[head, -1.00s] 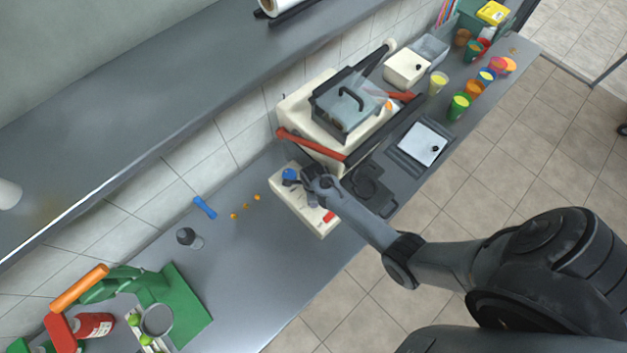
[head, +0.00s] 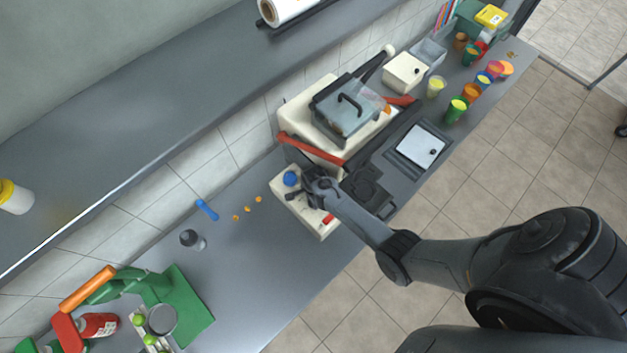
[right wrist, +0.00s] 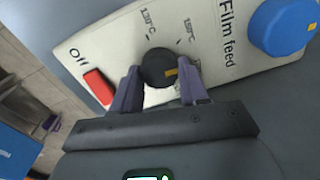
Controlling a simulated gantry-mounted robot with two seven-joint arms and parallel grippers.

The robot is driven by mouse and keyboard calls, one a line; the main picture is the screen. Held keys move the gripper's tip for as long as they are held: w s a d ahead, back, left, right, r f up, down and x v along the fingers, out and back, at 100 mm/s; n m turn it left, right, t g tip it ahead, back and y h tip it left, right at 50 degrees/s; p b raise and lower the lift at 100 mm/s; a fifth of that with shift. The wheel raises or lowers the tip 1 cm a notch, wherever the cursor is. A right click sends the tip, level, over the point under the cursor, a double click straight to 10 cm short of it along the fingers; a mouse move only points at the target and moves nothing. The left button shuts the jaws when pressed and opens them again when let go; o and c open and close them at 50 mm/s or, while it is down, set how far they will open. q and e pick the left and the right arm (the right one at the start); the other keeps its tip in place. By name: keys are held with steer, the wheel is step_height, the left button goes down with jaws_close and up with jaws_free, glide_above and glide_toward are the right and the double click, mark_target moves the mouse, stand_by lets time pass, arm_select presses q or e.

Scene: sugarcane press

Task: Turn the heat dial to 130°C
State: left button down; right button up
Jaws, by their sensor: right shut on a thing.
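The heat dial (right wrist: 157,67) is a small round black knob with an orange mark on its right side in the right wrist view. The cream control panel (right wrist: 75,47) also shows in the head view (head: 319,229). Labels reading 130°C (right wrist: 148,20) and, less clearly, 150°C or 170°C (right wrist: 189,30) are printed above the dial. The orange mark points right, away from the 130°C label. My right gripper (right wrist: 160,80) is shut on the dial, one finger on each side. In the head view my right gripper (head: 302,190) hides the dial. My left gripper is out of view.
A blue film feed knob (right wrist: 284,27) is right of the dial, and a red switch (right wrist: 99,86) marked Off is left of it. The cream sealing machine with a red bar (head: 310,149) stands behind the panel.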

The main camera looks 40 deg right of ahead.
steer(key=n+p, duration=0.1)
steer(key=n, duration=0.2)
steer(key=shift+n, duration=0.4)
steer(key=n, duration=0.3)
steer(key=shift+n, duration=0.3)
steer(key=n, duration=0.3)
steer(key=shift+w+n, duration=0.1)
steer(key=shift+n, duration=0.3)
steer(key=n, duration=0.3)
steer(key=shift+n, duration=2.1)
steer(key=o, duration=1.1)
steer(key=shift+c, duration=0.2)
